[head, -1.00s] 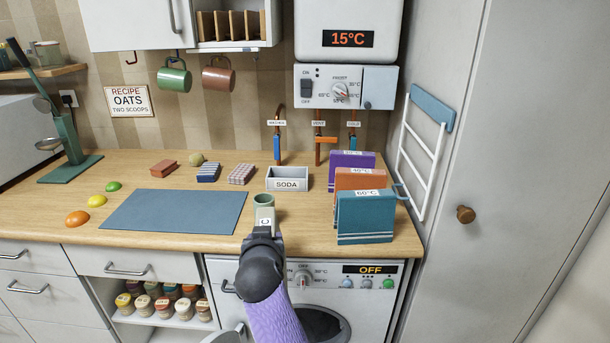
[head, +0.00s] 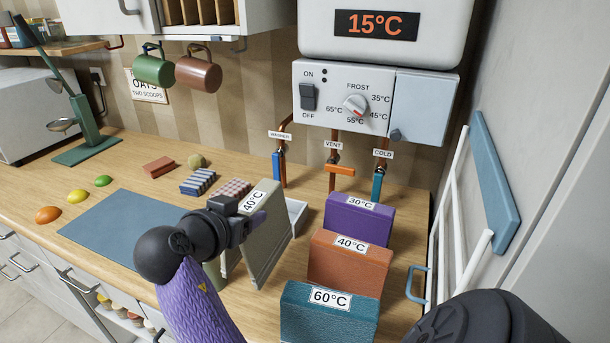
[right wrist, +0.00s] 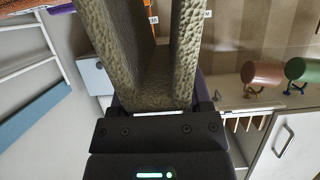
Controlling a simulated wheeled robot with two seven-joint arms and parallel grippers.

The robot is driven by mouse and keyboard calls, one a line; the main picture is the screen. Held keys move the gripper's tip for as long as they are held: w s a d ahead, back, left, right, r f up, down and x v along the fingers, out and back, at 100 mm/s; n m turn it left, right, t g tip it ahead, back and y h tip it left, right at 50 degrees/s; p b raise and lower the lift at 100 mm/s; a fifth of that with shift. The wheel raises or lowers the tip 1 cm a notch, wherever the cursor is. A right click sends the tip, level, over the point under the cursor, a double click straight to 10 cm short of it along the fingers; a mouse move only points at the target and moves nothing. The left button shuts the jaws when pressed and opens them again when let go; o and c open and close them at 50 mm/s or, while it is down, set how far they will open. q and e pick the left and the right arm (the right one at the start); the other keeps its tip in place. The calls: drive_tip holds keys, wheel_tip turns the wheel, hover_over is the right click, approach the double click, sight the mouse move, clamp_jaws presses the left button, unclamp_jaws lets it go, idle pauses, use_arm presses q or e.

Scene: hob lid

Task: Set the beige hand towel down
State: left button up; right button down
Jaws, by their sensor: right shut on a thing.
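The beige hand towel (head: 268,243) is a stiff folded slab with a 40°C label on its upper edge. My right gripper (head: 248,226) is shut on it and holds it upright, slightly tilted, over the counter (head: 185,232). I cannot tell whether its lower edge touches the wood. The right wrist view shows two thick layers of the towel (right wrist: 185,55) rising from the gripper (right wrist: 158,108). My left gripper is not in view.
Purple (head: 358,220), orange (head: 348,258) and teal (head: 328,312) labelled slabs stand in a row to the right. A white box (head: 297,213) is partly hidden behind the towel. A blue mat (head: 122,228) lies left.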

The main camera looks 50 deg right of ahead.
sight(263, 248)
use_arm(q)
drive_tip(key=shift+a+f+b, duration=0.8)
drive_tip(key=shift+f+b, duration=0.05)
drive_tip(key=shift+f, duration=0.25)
use_arm(e)
wheel_tip(263, 248, down, 8)
drive_tip(key=shift+a+f, duration=0.25)
drive_tip(key=shift+c, duration=2.4)
unclamp_jaws()
drive_tip(key=shift+f, duration=0.2)
drive_tip(key=o, duration=0.5)
drive_tip(key=shift+c, duration=0.2)
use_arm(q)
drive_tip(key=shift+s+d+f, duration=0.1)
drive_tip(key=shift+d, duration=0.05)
use_arm(e)
drive_tip(key=shift+r, duration=0.1)
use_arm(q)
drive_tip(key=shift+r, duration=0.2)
use_arm(e)
drive_tip(key=shift+r, duration=0.15)
